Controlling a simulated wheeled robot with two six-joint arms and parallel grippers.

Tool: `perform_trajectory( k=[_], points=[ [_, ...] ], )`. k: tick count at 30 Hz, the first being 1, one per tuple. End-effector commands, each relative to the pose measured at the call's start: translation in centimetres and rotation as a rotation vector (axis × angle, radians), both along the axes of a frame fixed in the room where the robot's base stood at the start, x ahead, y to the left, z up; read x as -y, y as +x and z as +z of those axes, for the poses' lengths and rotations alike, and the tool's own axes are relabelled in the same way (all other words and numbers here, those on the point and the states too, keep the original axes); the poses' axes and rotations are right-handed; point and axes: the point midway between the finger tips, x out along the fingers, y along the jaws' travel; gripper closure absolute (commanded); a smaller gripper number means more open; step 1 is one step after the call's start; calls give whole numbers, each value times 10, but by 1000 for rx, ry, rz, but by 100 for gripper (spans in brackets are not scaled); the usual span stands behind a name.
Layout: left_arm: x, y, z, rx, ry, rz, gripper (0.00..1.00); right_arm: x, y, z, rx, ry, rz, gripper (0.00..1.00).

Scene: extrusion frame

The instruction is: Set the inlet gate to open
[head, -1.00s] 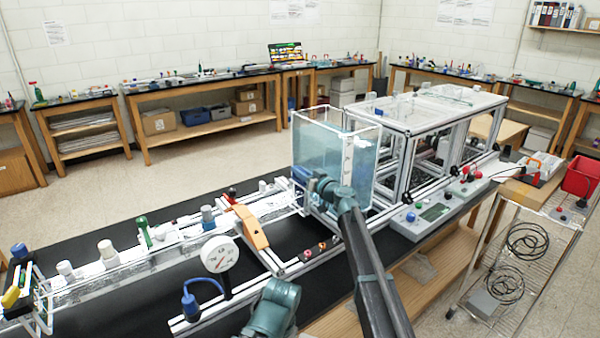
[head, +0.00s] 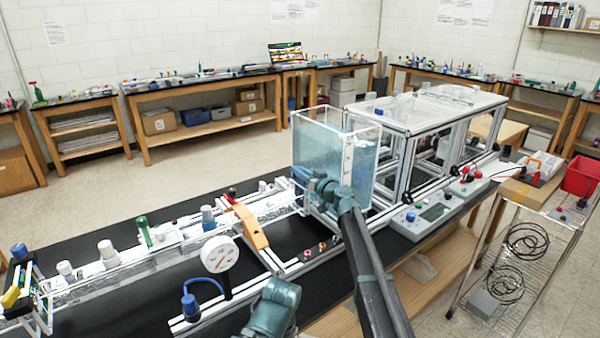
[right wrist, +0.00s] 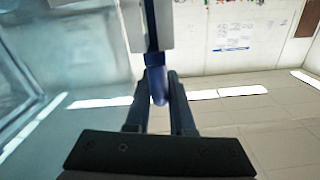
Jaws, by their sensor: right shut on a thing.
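My right gripper (right wrist: 161,92) is shut on a blue handle (right wrist: 154,66) in the right wrist view. The handle stands between the two dark fingers and joins a pale grey part (right wrist: 135,22) above. In the head view my right arm reaches up from the bottom to the near left side of a clear tank of bluish water (head: 350,160). There the wrist hides most of the gripper and the handle. Whether the gate stands open or shut cannot be told. My left gripper is not in view.
A clear flume channel (head: 120,270) on aluminium rails runs left from the tank along a black bench. A white dial gauge (head: 220,257) and an orange bridge piece (head: 251,226) stand close to the arm. A control box (head: 428,216) lies right of it.

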Motion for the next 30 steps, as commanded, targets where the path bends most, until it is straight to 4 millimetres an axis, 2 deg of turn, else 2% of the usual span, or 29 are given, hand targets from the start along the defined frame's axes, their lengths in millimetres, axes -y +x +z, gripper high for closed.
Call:
perform_trajectory(
  k=[8,18,29,30],
  points=[
    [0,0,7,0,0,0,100,-1,-1,7,-1,2,2,100],
    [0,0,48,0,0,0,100,-1,-1,48,-1,2,2,100],
    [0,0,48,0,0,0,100,-1,-1,48,-1,3,2,100],
    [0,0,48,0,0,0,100,-1,-1,48,-1,2,2,71]
  ],
)
